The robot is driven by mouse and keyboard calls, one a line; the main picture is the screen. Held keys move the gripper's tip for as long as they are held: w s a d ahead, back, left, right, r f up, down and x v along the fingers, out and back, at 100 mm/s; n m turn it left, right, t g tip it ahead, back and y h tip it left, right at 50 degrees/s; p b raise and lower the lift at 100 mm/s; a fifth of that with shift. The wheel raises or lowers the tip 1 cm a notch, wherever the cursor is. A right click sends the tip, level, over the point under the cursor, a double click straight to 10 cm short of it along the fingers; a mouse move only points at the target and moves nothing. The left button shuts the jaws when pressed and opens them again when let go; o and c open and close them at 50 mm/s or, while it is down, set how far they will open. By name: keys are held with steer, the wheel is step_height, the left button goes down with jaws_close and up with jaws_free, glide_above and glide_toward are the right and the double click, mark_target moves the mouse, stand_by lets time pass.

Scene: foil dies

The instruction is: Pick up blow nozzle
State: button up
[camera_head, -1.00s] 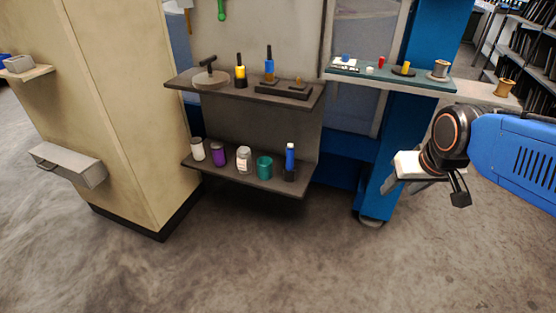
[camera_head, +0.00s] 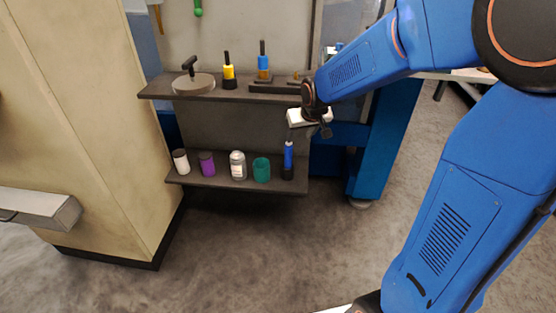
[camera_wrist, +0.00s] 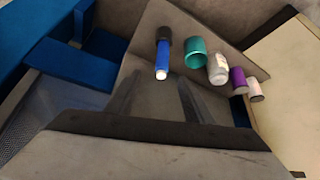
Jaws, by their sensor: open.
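A slim blue cylinder (camera_head: 288,155) in a black base stands upright at the right end of the lower shelf; it looks like the blow nozzle, though I cannot be sure. It also shows in the wrist view (camera_wrist: 162,65), beyond my fingertips and roughly between their lines. My gripper (camera_head: 309,133) is open and empty, above and slightly right of the blue cylinder, near the right end of the upper shelf. It does not touch the cylinder.
The lower shelf (camera_head: 225,183) also holds a teal cup (camera_head: 261,170), a clear jar (camera_head: 238,166), a purple container (camera_head: 207,164) and a white one (camera_head: 180,162). The upper shelf (camera_head: 215,96) overhangs with tools on it. A blue post (camera_head: 385,140) stands right. A beige cabinet (camera_head: 80,120) stands left.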

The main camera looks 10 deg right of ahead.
mark_target(290, 154)
steer(key=x, duration=1.2)
steer(key=shift+w+a+f, duration=0.2)
steer(key=shift+w+a, duration=0.05)
steer(key=shift+s+x, duration=0.15)
steer(key=shift+x, duration=0.85)
steer(key=shift+s+x, duration=0.15)
steer(key=shift+x, duration=1.6)
steer(key=shift+a, duration=0.15)
jaws_close()
